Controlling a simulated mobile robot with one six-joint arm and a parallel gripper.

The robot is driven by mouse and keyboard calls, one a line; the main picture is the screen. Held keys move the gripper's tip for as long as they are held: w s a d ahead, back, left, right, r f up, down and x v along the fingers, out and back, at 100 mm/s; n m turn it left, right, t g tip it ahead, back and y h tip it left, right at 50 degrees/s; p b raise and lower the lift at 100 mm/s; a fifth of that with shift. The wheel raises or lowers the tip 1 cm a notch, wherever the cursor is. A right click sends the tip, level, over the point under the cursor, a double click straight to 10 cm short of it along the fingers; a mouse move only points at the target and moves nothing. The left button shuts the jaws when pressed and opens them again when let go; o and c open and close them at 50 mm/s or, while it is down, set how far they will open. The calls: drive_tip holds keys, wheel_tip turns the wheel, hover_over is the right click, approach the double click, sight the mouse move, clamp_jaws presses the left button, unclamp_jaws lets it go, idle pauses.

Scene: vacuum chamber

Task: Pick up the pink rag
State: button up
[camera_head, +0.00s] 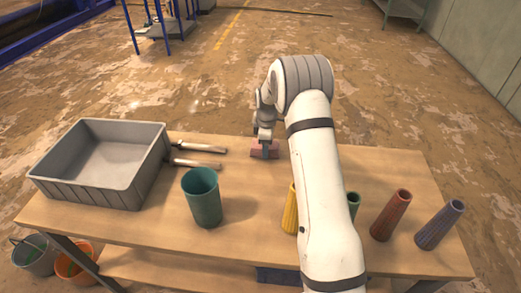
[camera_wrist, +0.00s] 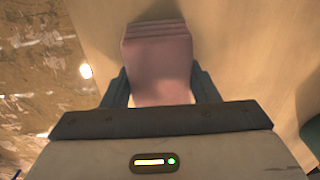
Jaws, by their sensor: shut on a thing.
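The pink rag (camera_head: 257,153) is a small folded block at the far edge of the wooden table, right of the two hammer-like tools. My gripper (camera_head: 265,150) is over it, with its fingers down around its middle. In the wrist view the rag (camera_wrist: 158,55) sits between the two dark fingers of my gripper (camera_wrist: 160,90), which are shut on it. Its folded layers show at the top end. I cannot tell for sure whether the rag is lifted clear of the table.
A grey bin (camera_head: 100,165) stands at the table's left. Two tools (camera_head: 197,163) lie beside it. A green cup (camera_head: 203,197) stands in front. Yellow (camera_head: 290,210), green (camera_head: 353,203), red (camera_head: 391,215) and grey-blue (camera_head: 440,225) cones stand along the right. Buckets (camera_head: 75,262) are on the floor.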

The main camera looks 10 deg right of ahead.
drive_tip(key=shift+r+b, duration=0.5)
drive_tip(key=shift+r, duration=4.55)
